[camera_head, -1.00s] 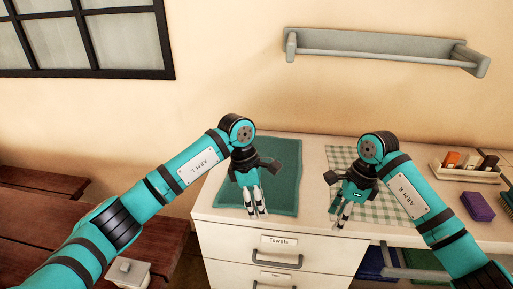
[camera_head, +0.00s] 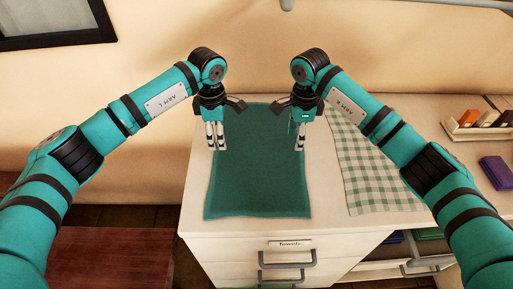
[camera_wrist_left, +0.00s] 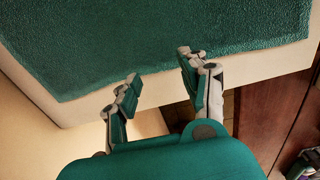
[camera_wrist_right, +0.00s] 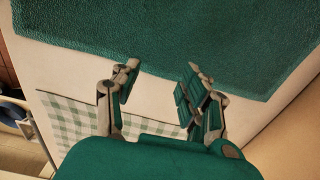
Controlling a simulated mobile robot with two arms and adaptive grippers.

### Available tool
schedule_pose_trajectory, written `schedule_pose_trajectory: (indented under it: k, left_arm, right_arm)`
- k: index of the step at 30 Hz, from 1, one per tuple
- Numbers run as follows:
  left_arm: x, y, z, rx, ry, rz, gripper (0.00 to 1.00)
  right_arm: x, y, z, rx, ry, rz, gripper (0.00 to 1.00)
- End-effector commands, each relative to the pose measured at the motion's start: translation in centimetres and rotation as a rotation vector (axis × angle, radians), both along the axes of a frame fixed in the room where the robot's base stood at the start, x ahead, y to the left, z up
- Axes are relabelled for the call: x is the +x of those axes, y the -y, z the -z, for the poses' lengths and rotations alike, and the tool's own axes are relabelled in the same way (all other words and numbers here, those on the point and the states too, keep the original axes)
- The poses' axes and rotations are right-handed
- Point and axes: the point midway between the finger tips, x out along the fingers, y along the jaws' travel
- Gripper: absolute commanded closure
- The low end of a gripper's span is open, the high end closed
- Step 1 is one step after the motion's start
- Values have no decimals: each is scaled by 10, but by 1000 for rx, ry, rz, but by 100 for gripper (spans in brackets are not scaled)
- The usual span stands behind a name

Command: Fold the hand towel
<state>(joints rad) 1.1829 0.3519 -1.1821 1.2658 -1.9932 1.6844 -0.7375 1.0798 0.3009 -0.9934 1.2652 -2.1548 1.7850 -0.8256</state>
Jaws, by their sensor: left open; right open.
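The teal hand towel (camera_head: 256,180) lies flat and spread out on the white counter. Its textured surface also shows in the left wrist view (camera_wrist_left: 160,30) and the right wrist view (camera_wrist_right: 190,35). My left gripper (camera_head: 216,148) is open and empty above the towel's left edge. My right gripper (camera_head: 298,147) is open and empty above its right edge. In the left wrist view my left fingers (camera_wrist_left: 160,70) straddle the towel's border. In the right wrist view my right fingers (camera_wrist_right: 162,70) are close to the towel's border. I cannot tell whether any fingertip touches the cloth.
A green-and-white checked cloth (camera_head: 372,180) lies right of the towel. Drawers (camera_head: 290,262) are below the counter's front edge. A dark red wooden bench (camera_head: 115,245) stands at the lower left.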

Motion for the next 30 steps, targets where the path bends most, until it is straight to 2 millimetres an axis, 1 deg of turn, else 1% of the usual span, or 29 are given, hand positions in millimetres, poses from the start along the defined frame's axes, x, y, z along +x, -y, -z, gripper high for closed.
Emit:
schedule_pose_trajectory:
  k: [1, 3, 6, 9, 13, 20, 23, 25, 30]
  left_arm:
    - [-1, 0, 9, 1, -3, -1, 56]
    - [-1, 0, 20, 0, -2, -1, 56]
    - [0, 0, 31, 0, -1, -1, 56]
    - [0, 0, 38, 0, -1, 0, 56]
    - [0, 0, 42, 0, 0, 0, 56]
    - [0, 0, 42, 0, 1, 0, 56]
    - [0, 0, 46, 0, 0, 0, 56]
    - [0, 0, 45, 0, 1, 0, 58]
    - [0, 0, 45, 0, 0, 0, 69]
  right_arm:
    - [-1, 0, 9, 0, -3, 1, 56]
    - [-1, 0, 19, 1, -3, 1, 56]
    - [0, 0, 31, 1, -2, 1, 56]
    - [0, 0, 38, 1, 0, 1, 56]
    - [0, 0, 41, 1, 2, 0, 56]
    - [0, 0, 42, 0, 1, 0, 56]
    - [0, 0, 46, 0, 1, 0, 56]
    - [0, 0, 45, 0, 1, 0, 58]
    - [0, 0, 45, 0, 0, 0, 70]
